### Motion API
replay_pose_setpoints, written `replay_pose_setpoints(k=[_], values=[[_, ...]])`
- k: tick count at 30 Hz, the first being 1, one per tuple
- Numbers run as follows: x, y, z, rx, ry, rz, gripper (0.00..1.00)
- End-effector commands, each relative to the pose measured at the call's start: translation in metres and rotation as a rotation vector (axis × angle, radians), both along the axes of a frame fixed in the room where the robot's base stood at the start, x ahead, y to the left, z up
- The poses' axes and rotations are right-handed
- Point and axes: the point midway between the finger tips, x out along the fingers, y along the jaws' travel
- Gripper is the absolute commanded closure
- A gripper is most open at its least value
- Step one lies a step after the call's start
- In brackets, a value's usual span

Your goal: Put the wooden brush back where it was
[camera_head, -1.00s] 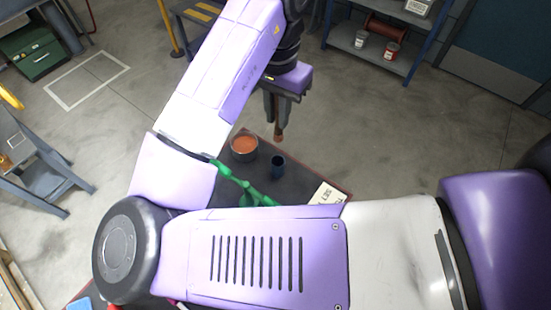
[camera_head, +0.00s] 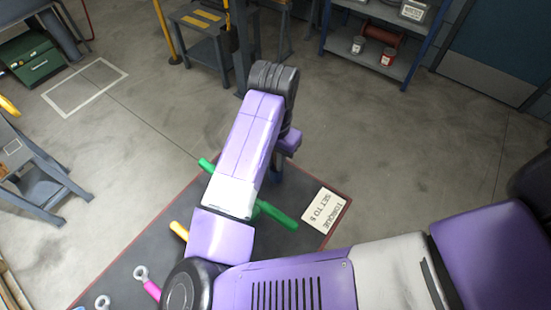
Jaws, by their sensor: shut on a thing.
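My gripper (camera_head: 277,175) points down over the far edge of the dark work mat (camera_head: 125,278), mostly hidden behind my purple forearm. Its fingertips are barely visible. The wooden brush does not show now; a brown wooden end stuck out below the jaws a second ago, so I take the jaws to be shut on it. The brown-filled bowl and the dark blue cup seen earlier are hidden behind my arm.
A green tool (camera_head: 277,215) lies partly under my arm. A white torque label (camera_head: 323,211) is at the mat's right corner. A yellow handle (camera_head: 179,231) and a pink-handled ring tool (camera_head: 147,283) lie at left. The left of the mat has free room.

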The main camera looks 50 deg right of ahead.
Motion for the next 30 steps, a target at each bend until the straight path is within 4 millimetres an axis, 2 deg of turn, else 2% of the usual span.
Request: replay_pose_setpoints(k=[5,6,9,20,26,30], values=[[-0.001,0.0,-0.003,0.002,0.002,0.0,1.0],[-0.001,0.0,-0.003,0.002,0.003,0.0,0.8],[-0.001,0.0,-0.003,0.002,0.003,0.0,0.62],[0.0,0.0,0.001,0.0,0.001,0.0,0.62],[0.0,-0.001,0.026,-0.002,-0.002,-0.001,0.62],[0.001,-0.001,0.055,-0.002,-0.002,-0.002,0.62]])
